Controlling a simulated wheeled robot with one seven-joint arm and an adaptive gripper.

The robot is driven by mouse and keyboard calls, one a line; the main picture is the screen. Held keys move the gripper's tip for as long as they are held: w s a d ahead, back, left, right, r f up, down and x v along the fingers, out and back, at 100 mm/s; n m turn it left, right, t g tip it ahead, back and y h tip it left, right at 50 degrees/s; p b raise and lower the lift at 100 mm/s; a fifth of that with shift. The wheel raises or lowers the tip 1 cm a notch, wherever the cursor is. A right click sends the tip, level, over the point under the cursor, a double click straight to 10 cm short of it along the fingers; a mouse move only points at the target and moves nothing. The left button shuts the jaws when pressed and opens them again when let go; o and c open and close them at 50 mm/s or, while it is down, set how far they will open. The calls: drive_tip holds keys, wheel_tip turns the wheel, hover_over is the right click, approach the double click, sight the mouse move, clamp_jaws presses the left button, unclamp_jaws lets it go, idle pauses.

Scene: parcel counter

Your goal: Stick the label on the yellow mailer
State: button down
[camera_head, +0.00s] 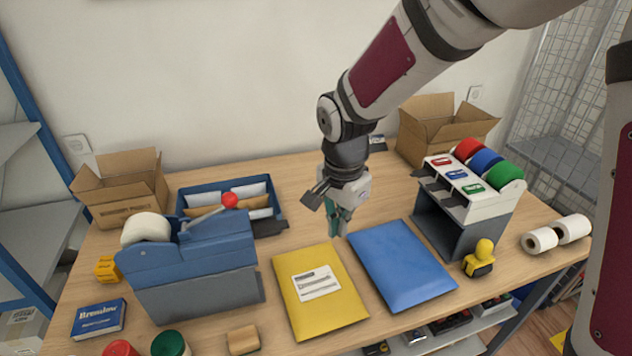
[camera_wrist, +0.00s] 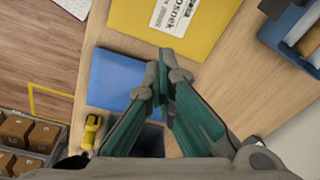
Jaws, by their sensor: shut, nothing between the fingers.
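The yellow mailer (camera_head: 322,312) lies flat on the table in front of my gripper. A white label (camera_head: 316,284) with dark print lies on the mailer's upper face, slightly tilted; I cannot tell if its edges are pressed down. In the wrist view the label (camera_wrist: 172,14) is partly cut off at the top, on the yellow mailer (camera_wrist: 207,35). My gripper (camera_head: 338,230) hangs above the table just behind the gap between the yellow and blue mailers. Its green fingers (camera_wrist: 160,75) are closed together with nothing between them.
A blue mailer (camera_head: 400,265) lies right of the yellow one. A blue tape dispenser (camera_head: 190,265) stands left, a label dispenser with coloured rolls (camera_head: 465,205) right. A blue tray (camera_head: 270,222) and open cartons (camera_head: 125,190) are behind. A wooden block (camera_head: 243,340) lies near the front edge.

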drive_tip(key=m+g, duration=0.1)
drive_tip(key=m, duration=0.1)
hover_over(316, 282)
wheel_tip(316, 282, down, 8)
drive_tip(key=shift+f+b, duration=1.75)
drive_tip(key=shift+f, duration=1.8)
drive_tip(key=shift+f+b, duration=0.75)
drive_tip(key=shift+f, duration=0.85)
wheel_tip(316, 282, up, 8)
drive_tip(key=p, duration=0.4)
drive_tip(key=shift+r, duration=0.15)
